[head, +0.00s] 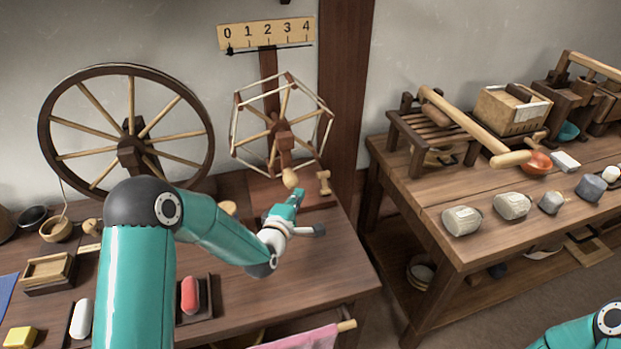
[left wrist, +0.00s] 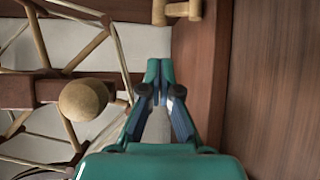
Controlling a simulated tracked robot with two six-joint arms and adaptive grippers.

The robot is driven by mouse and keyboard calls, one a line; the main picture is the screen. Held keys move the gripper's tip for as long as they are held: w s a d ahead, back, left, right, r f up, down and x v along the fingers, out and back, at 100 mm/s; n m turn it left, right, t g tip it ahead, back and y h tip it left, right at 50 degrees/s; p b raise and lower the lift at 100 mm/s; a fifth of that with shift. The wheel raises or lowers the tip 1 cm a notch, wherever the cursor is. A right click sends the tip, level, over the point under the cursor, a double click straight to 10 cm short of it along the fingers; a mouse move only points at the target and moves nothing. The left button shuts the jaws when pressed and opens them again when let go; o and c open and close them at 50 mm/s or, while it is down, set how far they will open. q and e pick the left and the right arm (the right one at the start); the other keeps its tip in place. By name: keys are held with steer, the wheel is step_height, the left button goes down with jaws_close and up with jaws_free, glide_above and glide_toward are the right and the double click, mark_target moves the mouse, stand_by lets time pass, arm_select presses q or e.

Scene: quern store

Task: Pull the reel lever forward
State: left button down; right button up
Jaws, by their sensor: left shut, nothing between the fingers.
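The reel (head: 283,130) is a pale six-sided wooden frame on a dark post. Its lever shows as a short dark arm with a round pale knob (head: 290,179) hanging low at the front. In the left wrist view the knob (left wrist: 83,100) is to the left of my fingers, on a dark bar. My left gripper (head: 298,194) is close beside the knob, just below and right of it. In the left wrist view its fingers (left wrist: 160,68) are together and empty, apart from the knob in that picture. My right gripper is out of view.
A number board (head: 267,33) hangs above the reel. A small wooden peg (head: 324,183) stands just right of my gripper. A big spoked wheel (head: 126,130) is at left. A red piece (head: 190,295) lies in a dark tray. The table's right front is clear.

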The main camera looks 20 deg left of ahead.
mark_target(324, 183)
arm_select(q)
steer(key=w, duration=0.3)
steer(key=w+f, duration=0.1)
steer(key=w, duration=0.5)
steer(key=shift+w+d+f+p, duration=0.1)
steer(key=shift+w+f+p, duration=0.1)
steer(key=shift+w+p, duration=0.15)
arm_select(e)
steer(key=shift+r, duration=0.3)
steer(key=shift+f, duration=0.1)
